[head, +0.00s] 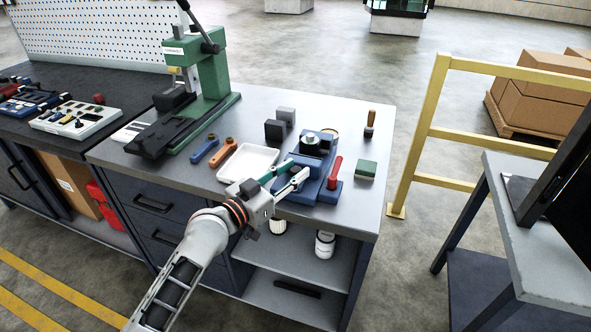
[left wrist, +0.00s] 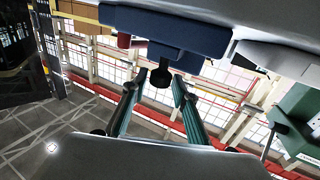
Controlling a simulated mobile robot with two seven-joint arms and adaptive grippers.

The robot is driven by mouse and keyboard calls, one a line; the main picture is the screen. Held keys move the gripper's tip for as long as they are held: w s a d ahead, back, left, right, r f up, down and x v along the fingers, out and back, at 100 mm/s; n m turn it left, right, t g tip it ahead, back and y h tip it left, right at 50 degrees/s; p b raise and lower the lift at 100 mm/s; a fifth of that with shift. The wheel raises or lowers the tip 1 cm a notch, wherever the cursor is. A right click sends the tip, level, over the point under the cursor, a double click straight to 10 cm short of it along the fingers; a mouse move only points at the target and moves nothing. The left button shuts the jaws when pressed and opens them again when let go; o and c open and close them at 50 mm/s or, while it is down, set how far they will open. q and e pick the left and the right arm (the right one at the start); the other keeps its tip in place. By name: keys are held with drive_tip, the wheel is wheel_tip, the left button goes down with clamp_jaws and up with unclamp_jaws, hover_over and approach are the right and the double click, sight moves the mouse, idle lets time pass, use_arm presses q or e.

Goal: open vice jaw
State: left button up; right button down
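The blue vice (head: 318,150) stands near the front right of the grey workbench, with a red-handled part (head: 335,172) at its right side. My left gripper (head: 297,168) reaches in from the front left, its two fingers apart at the vice's near side. In the left wrist view the blue vice body (left wrist: 165,28) fills the top, and a dark knob (left wrist: 160,77) hangs from it between the open fingertips (left wrist: 159,84). I cannot tell whether either finger touches the knob. The jaw gap is hard to make out. My right gripper is not in view.
A white tray (head: 238,176), orange and blue tools and dark blocks (head: 275,131) lie left of the vice. A green press (head: 207,85) stands behind left. A yellow rail (head: 425,115) stands beyond the bench's right edge.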

use_arm(q)
drive_tip(key=v, duration=1)
drive_tip(key=shift+s+a, duration=0.25)
drive_tip(key=shift+a, duration=0.05)
drive_tip(key=s+a+f+n+g+y, duration=0.1)
drive_tip(key=s+a+f+y, duration=0.2)
drive_tip(key=s+f, duration=0.4)
drive_tip(key=s+a+f+n+g+y, duration=0.1)
drive_tip(key=s+a+f+y, duration=0.2)
drive_tip(key=s+f, duration=0.4)
drive_tip(key=s+a+f+n+g+y, duration=0.1)
drive_tip(key=s+a+f, duration=0.4)
drive_tip(key=f, duration=1.1)
drive_tip(key=s+y, duration=0.1)
drive_tip(key=s, duration=0.1)
drive_tip(key=shift+s+n+y, duration=0.3)
drive_tip(key=shift+y, duration=0.1)
